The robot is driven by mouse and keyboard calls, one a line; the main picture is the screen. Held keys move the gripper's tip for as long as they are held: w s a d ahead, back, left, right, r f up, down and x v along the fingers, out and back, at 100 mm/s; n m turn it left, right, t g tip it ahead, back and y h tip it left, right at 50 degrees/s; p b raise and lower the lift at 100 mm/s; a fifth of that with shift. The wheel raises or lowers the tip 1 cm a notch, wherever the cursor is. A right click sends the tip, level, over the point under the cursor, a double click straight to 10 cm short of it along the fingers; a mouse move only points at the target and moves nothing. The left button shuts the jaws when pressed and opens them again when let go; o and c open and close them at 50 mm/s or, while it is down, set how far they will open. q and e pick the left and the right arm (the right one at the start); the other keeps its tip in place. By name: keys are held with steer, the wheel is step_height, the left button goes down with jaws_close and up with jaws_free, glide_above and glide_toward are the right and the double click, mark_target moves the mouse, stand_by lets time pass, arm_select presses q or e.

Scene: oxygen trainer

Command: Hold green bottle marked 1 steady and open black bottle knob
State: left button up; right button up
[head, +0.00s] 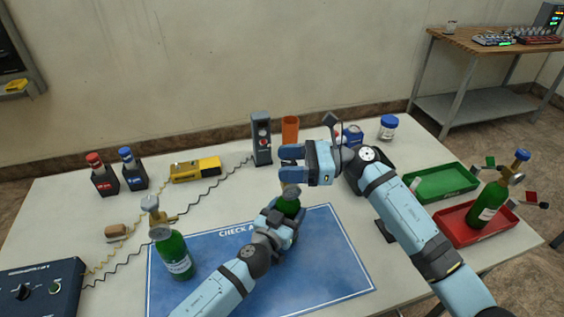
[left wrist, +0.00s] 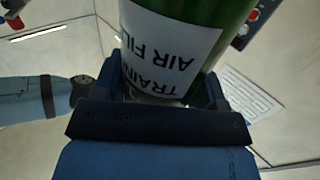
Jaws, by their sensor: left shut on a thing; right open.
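A green bottle (head: 288,205) stands over the blue mat, mostly hidden by my left gripper (head: 281,217). My left gripper is shut on it. In the left wrist view the bottle (left wrist: 222,14) sits between the jaws, its white label upside down and partly cut off; no number is readable. My right gripper (head: 291,164) is open just above the bottle's top, its fingers pointing left. The top and any black knob are largely hidden there. I cannot tell whether the right fingers touch it. Another green bottle (head: 174,256) with a grey top stands on the mat's left part.
A third green bottle (head: 487,205) stands in a red tray (head: 461,229) at the right, beside a green tray (head: 437,184). A dark grey device (head: 261,140) and an orange cup (head: 290,131) stand behind the grippers. The blue mat (head: 335,270) has bare room at front right.

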steer(key=shift+a, duration=0.7)
steer(key=c, duration=0.9)
steer(key=shift+c, duration=0.2)
steer(key=shift+s+n+g, duration=0.1)
steer(key=shift+n+g, duration=0.3)
steer(key=shift+g, duration=0.2)
steer(key=n+g+h, duration=0.1)
steer(key=g, duration=0.1)
steer(key=n+g, duration=0.2)
steer(key=n+g+h, duration=0.1)
steer(key=g, duration=0.2)
steer(key=shift+s+d+n+h, duration=0.1)
steer(key=shift+s+n+h, duration=0.2)
steer(key=shift+n, duration=0.1)
steer(key=n+g+h, duration=0.6)
steer(key=h, duration=0.1)
steer(key=shift+s+d+g, duration=0.25)
steer(key=shift+s+g, duration=0.05)
steer(key=shift+s, duration=0.05)
steer(key=shift+n+h, duration=0.3)
